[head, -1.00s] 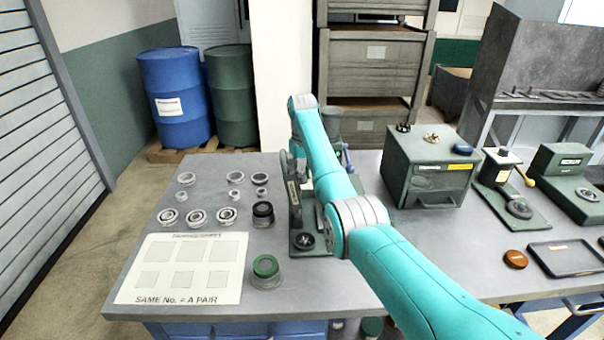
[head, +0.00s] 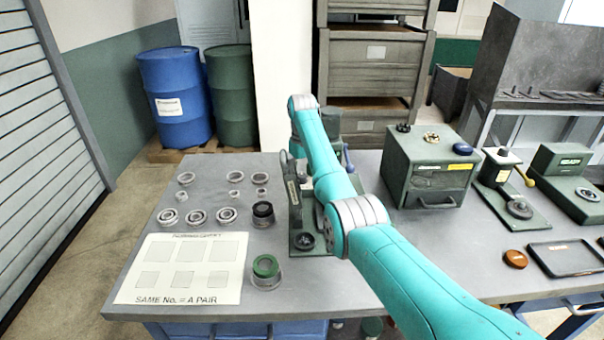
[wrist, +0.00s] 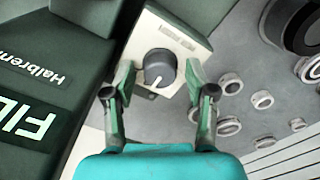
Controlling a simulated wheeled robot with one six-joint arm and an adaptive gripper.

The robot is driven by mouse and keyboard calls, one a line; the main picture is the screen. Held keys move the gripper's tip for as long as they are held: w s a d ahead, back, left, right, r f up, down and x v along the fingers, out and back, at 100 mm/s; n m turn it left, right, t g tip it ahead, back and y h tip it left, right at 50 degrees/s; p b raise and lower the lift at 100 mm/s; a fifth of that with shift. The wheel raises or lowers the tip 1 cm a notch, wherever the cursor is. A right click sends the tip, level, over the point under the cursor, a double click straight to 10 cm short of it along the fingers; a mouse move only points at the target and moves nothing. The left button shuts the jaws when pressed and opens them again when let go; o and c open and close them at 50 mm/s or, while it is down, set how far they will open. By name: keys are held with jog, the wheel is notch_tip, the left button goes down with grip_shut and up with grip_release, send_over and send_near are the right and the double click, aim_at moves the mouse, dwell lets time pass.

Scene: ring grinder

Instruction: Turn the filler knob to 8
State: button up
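The filler knob (wrist: 160,68) is a dark grey round knob with a white pointer line, set on a pale panel in the wrist view. The pointer runs toward the bottom and slightly left of that picture. I cannot read any numbers around it. My gripper (wrist: 161,74) is open, with one finger on each side of the knob and a visible gap on both sides. The dark green machine (wrist: 35,95) with white lettering starting "FIL" is at the left of the wrist view. In the head view my arm hides the knob and most of the gripper.
Several metal rings (head: 227,214) lie on the grey table left of the machine. A white pairing sheet (head: 185,268) and a green-topped cylinder (head: 265,270) are at the front left. A green box (head: 430,165) with knobs stands right of my arm.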

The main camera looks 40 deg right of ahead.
aim_at(302, 175)
jog(key=shift+r, duration=3.75)
